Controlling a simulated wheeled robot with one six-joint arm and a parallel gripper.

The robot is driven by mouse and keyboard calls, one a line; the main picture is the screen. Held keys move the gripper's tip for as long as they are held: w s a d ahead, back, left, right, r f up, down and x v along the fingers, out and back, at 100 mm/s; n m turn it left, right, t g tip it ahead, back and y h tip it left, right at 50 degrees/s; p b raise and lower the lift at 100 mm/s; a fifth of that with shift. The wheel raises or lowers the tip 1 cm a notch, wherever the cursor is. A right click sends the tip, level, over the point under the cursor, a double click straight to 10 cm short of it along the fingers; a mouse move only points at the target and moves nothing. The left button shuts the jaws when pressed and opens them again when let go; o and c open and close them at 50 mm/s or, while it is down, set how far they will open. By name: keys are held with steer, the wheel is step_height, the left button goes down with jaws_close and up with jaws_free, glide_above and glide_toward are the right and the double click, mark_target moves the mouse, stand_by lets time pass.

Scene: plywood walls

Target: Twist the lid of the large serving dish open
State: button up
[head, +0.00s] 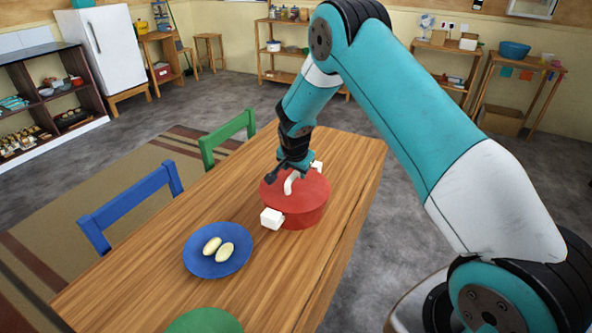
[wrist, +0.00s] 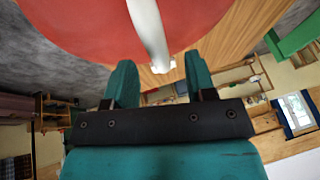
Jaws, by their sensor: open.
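The large serving dish (head: 308,215) is a round red pot on the wooden table, with white side handles (head: 272,219). Its red lid (head: 312,190) sits on top and carries a white bar handle (head: 291,183). My gripper (head: 288,174) is just above the lid at this handle. In the wrist view, the teal fingers of my gripper (wrist: 157,60) are apart. The white handle (wrist: 149,30) runs up the picture between them over the red lid (wrist: 85,25). I cannot tell whether either finger touches the handle.
A blue plate (head: 232,262) with two pale oval items stands left of the dish. A green plate (head: 205,322) is at the near edge. Blue (head: 130,205) and green (head: 228,138) chairs line the table's left side. The wooden table (head: 345,160) is bare right of the dish.

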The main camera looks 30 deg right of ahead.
mark_target(295, 172)
steer(key=shift+x, duration=1.7)
jaws_close()
steer(key=shift+n+t+y, duration=0.3)
steer(key=shift+n+y, duration=0.3)
steer(key=shift+n, duration=0.8)
steer(key=shift+w+b, duration=0.1)
steer(key=shift+b, duration=0.2)
steer(key=shift+n+y, duration=0.3)
steer(key=shift+n, duration=0.4)
steer(key=shift+a+n+y+b, duration=0.15)
steer(key=shift+n+y+b, duration=0.15)
steer(key=shift+n, duration=0.5)
